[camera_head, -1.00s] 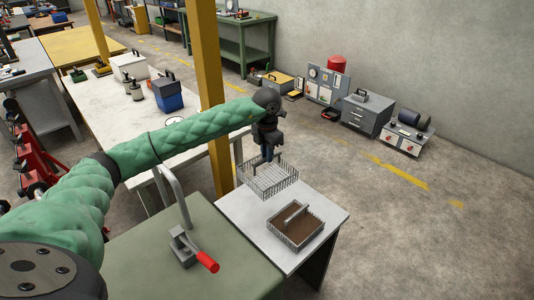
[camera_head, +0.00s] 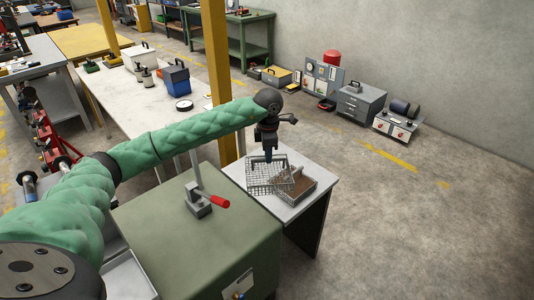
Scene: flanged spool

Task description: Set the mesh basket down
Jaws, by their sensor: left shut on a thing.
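The mesh basket (camera_head: 256,184) is a wire basket. It hangs tilted in the picture over the small white-topped table (camera_head: 239,172), at the table's back left part. My left gripper (camera_head: 268,155) points down at the basket's back side and is shut on it. The basket overlaps the left part of a grey tray with a brown inside (camera_head: 302,185) in the camera_head view. I cannot tell whether the basket touches the table or the tray. My right gripper is not in view.
A green cabinet (camera_head: 190,245) with a red-handled lever tool (camera_head: 217,201) stands in front left of the table. A yellow post (camera_head: 217,60) rises behind my left forearm. A white workbench (camera_head: 130,100) lies behind. Grey boxes (camera_head: 360,105) stand along the wall. Floor at right is clear.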

